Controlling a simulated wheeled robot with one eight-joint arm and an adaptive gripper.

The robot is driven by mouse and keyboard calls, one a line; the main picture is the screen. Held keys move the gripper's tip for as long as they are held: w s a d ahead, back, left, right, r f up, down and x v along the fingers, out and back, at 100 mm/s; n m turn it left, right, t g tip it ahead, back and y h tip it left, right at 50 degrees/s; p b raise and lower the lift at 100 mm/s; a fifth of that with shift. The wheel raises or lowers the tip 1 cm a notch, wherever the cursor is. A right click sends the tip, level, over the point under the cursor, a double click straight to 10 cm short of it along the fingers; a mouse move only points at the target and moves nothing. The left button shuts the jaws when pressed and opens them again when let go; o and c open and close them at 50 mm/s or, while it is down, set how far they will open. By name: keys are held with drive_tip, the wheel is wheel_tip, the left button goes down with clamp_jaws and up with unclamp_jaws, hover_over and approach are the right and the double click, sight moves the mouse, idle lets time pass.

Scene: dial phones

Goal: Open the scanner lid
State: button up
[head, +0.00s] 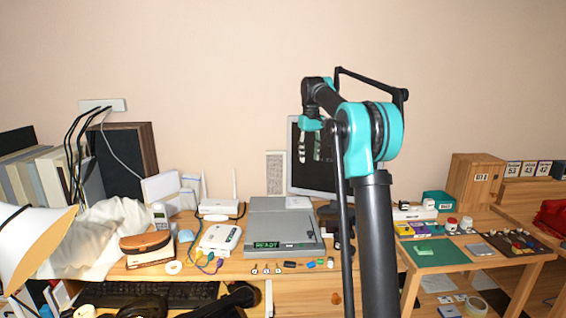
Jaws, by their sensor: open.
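The scanner (296,246) is a flat grey box on the desk, left of my arm. A green "READY" display shows at its front left. Its grey lid (285,229) lies flat and looks closed. The scanner's right edge is close to my arm in the picture. My gripper (316,156) hangs from the arm's end, above and behind the scanner in the picture, in front of the monitor. Its dark fingers are apart and empty, clear of the lid. The fingers are small and dark, so their exact depth is unclear.
A monitor (342,186) stands behind my gripper. A white router (220,207) and a white device (219,239) with coloured cables are left of the scanner. Small items (290,264) lie along the desk's front edge. A desk lamp (32,240) is far left.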

drive_tip(key=s+d+f+m+t, duration=0.1)
drive_tip(key=s+f, duration=0.9)
drive_tip(key=s, duration=0.4)
drive_tip(key=s+d+f+m+t, duration=0.1)
drive_tip(key=s+f+m+t, duration=0.1)
drive_tip(key=s+f, duration=1.05)
drive_tip(key=s+d+f+m+t, duration=0.1)
drive_tip(key=s+f, duration=0.6)
drive_tip(key=s, duration=1)
drive_tip(key=n+y, duration=0.2)
drive_tip(key=n, duration=0.2)
approach(310, 232)
drive_tip(key=x, duration=0.8)
clamp_jaws()
